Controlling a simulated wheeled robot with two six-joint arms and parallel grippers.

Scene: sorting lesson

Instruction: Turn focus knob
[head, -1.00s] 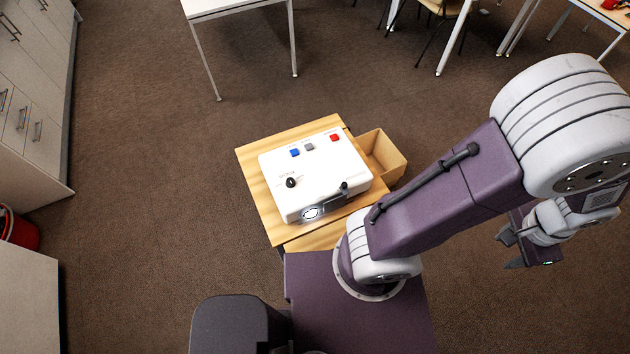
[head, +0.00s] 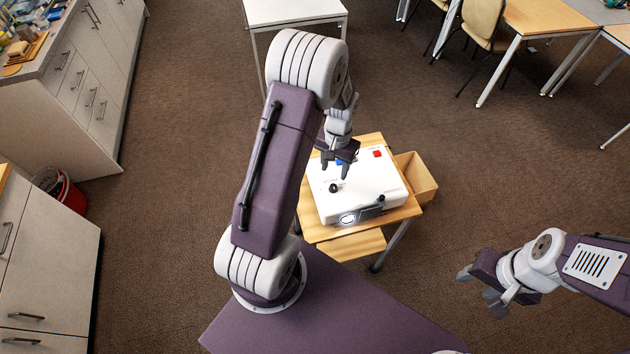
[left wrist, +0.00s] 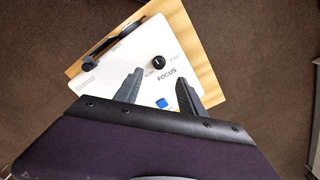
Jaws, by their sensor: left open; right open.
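A white projector (head: 375,190) stands on a small wooden table. Its black focus knob (head: 334,188) sits on the top near the left edge in the head view. In the left wrist view the knob (left wrist: 158,62) lies just beyond my fingertips, beside the printed word FOCUS. My left gripper (head: 337,170) is open and empty above the projector, close to the knob; its two fingers also show in the left wrist view (left wrist: 160,85). My right gripper (head: 478,292) is open and empty over the floor at the right, away from the projector.
A blue button (left wrist: 162,103) and a red button (head: 377,154) are on the projector's top. An open cardboard box (head: 417,178) stands right of the wooden table (head: 318,232). Cabinets (head: 85,85) line the left.

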